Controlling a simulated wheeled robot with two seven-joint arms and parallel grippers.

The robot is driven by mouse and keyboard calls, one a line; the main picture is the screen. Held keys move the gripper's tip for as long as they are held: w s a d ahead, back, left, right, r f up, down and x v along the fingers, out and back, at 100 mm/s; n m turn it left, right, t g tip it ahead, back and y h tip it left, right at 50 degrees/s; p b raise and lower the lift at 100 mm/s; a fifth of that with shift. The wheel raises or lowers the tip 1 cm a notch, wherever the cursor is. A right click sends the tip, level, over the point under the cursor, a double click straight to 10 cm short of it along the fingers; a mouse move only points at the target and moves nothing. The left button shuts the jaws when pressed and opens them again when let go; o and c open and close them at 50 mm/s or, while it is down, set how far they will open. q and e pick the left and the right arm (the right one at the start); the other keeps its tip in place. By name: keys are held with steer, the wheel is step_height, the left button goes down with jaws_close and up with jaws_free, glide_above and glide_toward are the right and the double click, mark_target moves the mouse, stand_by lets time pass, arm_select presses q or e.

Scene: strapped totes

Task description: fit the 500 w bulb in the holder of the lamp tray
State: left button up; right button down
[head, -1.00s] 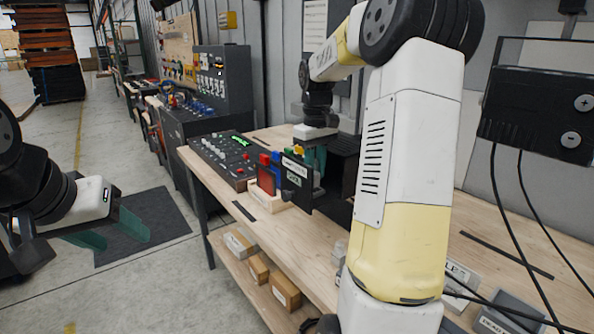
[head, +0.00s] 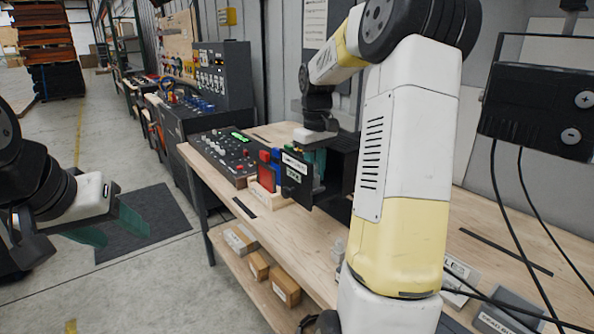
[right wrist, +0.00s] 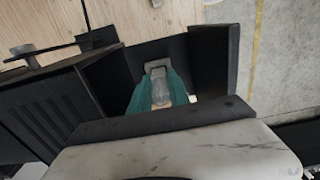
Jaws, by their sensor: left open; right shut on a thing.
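The lamp tray shows in the head view as a dark box whose black front panel (head: 297,188) bears a small white label. In the right wrist view its dark wall (right wrist: 207,62) surrounds my right fingers. My right gripper (right wrist: 158,82) points into the tray, its green fingers shut on a clear bulb (right wrist: 161,93). A grey block (right wrist: 155,66) lies at the fingertips, probably the holder; I cannot tell whether the bulb touches it. In the head view my right gripper (head: 318,160) is partly hidden behind the panel. My left gripper (head: 110,228) is open and empty over the floor.
A control console (head: 222,153) and a red block (head: 266,177) stand left of the tray on the wooden bench (head: 290,233). Cardboard boxes (head: 286,289) lie on the shelf below. A dark unit (head: 538,112) with hanging cables is at the right.

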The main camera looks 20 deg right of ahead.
steer(key=shift+f, duration=0.15)
steer(key=c, duration=1.1)
jaws_free()
steer(key=shift+c, duration=0.2)
